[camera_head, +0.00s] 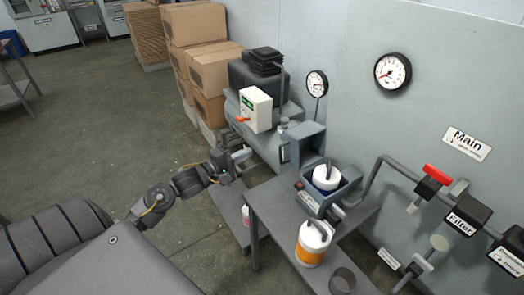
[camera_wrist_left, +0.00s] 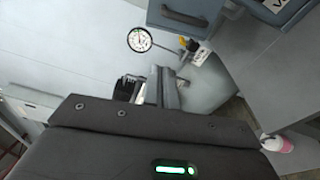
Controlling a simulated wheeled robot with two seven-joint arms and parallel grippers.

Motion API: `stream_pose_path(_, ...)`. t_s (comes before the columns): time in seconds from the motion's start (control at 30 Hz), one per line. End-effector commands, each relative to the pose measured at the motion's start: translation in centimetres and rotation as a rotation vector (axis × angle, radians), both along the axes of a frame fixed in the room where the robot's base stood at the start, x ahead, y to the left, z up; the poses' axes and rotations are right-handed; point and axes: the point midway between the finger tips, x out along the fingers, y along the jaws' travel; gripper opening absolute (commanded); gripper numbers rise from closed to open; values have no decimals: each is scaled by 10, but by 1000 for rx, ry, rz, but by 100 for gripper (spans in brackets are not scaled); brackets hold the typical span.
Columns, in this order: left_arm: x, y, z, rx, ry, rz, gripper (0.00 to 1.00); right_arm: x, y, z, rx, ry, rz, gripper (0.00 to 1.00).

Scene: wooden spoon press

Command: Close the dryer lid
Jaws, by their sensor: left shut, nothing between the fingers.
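The dryer (camera_head: 309,199) is a small blue-grey box on the grey table, with a white canister (camera_head: 326,177) standing in it. Its lid (camera_head: 309,142) is open and stands raised at the back left of the box. My left gripper (camera_head: 243,154) is to the left of the lid, apart from it, with its fingers together and nothing between them. In the left wrist view the shut fingers (camera_wrist_left: 161,86) show beyond the dark gripper body. A blue-grey box-like part at the top of that view may be the dryer. My right gripper is not in view.
The grey table (camera_head: 269,209) also holds a white and orange jar (camera_head: 312,243) and a dark cup (camera_head: 342,281). A compressor with a white box (camera_head: 255,110) stands behind my left gripper. Pipes and a filter (camera_head: 467,215) line the right wall. Open floor lies left.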

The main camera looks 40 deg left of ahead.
Motion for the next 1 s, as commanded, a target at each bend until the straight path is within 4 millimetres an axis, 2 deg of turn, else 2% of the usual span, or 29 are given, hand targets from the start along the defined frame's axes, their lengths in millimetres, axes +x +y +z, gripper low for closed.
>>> stream_pose_path(0.17, 25, -6, 2, 0, -3, 1, 0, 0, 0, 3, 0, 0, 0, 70)
stream_pose_path(0.53, 96, -26, 1, 2, -2, 1, 0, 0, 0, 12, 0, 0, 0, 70)
stream_pose_path(0.6, 84, -37, 2, 2, 4, -1, 0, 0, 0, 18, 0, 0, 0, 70)
stream_pose_path(0.7, 77, -46, 4, 2, 2, 1, 0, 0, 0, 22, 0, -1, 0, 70)
stream_pose_path(1.0, 70, -57, 5, 3, 1, 1, 0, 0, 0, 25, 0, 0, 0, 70)
